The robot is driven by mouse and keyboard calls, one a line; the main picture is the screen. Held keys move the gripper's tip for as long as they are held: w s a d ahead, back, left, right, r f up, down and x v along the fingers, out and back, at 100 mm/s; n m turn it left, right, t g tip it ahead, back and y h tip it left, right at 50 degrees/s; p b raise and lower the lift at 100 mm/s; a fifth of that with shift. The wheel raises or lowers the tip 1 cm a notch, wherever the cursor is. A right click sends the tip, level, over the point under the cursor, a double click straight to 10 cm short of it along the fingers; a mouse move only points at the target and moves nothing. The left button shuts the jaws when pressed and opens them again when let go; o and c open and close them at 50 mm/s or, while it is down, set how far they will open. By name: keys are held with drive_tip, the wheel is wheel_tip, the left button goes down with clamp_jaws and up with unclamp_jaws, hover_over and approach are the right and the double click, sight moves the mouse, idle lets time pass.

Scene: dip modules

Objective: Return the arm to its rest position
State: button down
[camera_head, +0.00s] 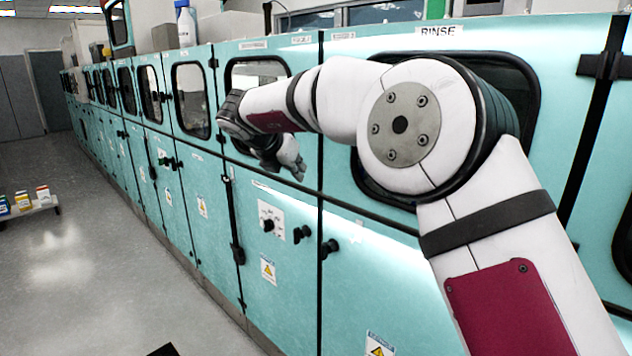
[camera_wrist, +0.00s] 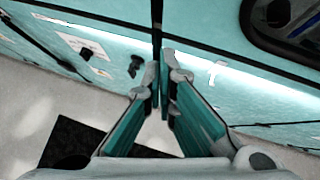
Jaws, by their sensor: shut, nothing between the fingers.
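My arm is bent and raised in front of the teal dip module cabinets (camera_head: 350,270) in the head view. My gripper (camera_head: 297,170) hangs beyond the forearm near the cabinet fronts, and its fingers are small there. In the wrist view my gripper (camera_wrist: 161,85) has its two fingertips together, with nothing between them. The cabinet front and a strip of floor show behind the fingers. I cannot tell the exact gap between the gripper and the cabinets.
A long row of teal cabinets with windows, latches and black knobs (camera_head: 329,249) runs along the right side. A white bottle (camera_head: 186,24) stands on top. The grey floor (camera_head: 95,270) at left is mostly open.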

drive_tip(key=d+r+n+t+y, duration=0.25)
drive_tip(key=r+n, duration=0.25)
drive_tip(key=r, duration=0.4)
drive_tip(key=d+r+n+t+y, duration=0.15)
drive_tip(key=r+n+t, duration=0.3)
drive_tip(key=r, duration=0.45)
drive_tip(key=s+d+r+n+y, duration=0.2)
drive_tip(key=s+r+n+y, duration=0.2)
drive_tip(key=s+n, duration=0.6)
drive_tip(key=s+d+f+n+g+h, duration=0.1)
drive_tip(key=s+d+f+n+g, duration=0.3)
drive_tip(key=s+d+f+n, duration=0.3)
drive_tip(key=s+d+f+n+g+h, duration=0.2)
drive_tip(key=s+d+f+n, duration=0.4)
drive_tip(key=s, duration=1.1)
drive_tip(key=s+d+f+n+g+h, duration=0.1)
drive_tip(key=s+d+f+n+g, duration=0.4)
drive_tip(key=s+d+f, duration=0.5)
wheel_tip(320, 180, down, 3)
drive_tip(key=s+n, duration=0.2)
drive_tip(key=s, duration=0.1)
drive_tip(key=shift+d+f+n+g+h, duration=0.15)
drive_tip(key=shift+d+n+g+h, duration=0.15)
drive_tip(key=shift+d+n, duration=0.1)
